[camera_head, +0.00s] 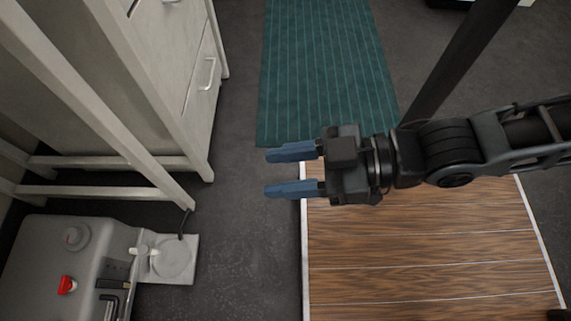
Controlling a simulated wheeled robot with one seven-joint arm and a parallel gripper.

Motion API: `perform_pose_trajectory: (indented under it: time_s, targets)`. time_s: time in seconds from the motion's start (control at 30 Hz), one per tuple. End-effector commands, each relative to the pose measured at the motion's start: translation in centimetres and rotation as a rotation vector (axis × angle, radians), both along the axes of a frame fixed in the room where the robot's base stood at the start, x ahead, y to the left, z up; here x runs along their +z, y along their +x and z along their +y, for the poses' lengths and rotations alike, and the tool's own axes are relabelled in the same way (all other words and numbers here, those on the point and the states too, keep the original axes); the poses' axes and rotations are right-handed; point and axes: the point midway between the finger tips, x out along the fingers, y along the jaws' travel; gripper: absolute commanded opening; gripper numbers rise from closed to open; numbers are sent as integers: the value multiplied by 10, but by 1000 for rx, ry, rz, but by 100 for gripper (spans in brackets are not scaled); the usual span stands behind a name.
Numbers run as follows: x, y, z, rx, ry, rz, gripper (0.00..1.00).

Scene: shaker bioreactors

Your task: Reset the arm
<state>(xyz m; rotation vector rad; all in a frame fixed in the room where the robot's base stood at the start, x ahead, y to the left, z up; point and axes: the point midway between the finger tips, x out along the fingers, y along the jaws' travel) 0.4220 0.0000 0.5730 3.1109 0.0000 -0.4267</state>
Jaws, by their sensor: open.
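My gripper (290,172) has two blue fingers that point left in the head view. The fingers are spread apart, with nothing between them. My arm comes in from the right edge and holds the gripper above the left edge of a wood-plank surface (420,255). The fingertips reach past that edge, over the dark grey floor. No object touches the gripper.
A grey machine (35,265) with a red switch (66,285) stands at lower left. A pale cabinet (165,50) with drawers stands at upper left. A teal striped rug (325,70) lies at top centre. Grey floor (245,250) between machine and planks is clear.

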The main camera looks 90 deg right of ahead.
Motion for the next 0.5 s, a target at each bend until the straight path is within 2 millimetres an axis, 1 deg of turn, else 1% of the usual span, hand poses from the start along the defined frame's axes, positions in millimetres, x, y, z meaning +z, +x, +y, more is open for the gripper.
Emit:
perform_pose_trajectory:
  time_s: [0.27,0.37,0.47,0.5]
  targets:
    - [2,0,0,0,1,-1,45]
    - [11,0,0,0,1,-1,45]
    - [28,0,0,0,1,-1,45]
    - [37,0,0,0,1,-1,45]
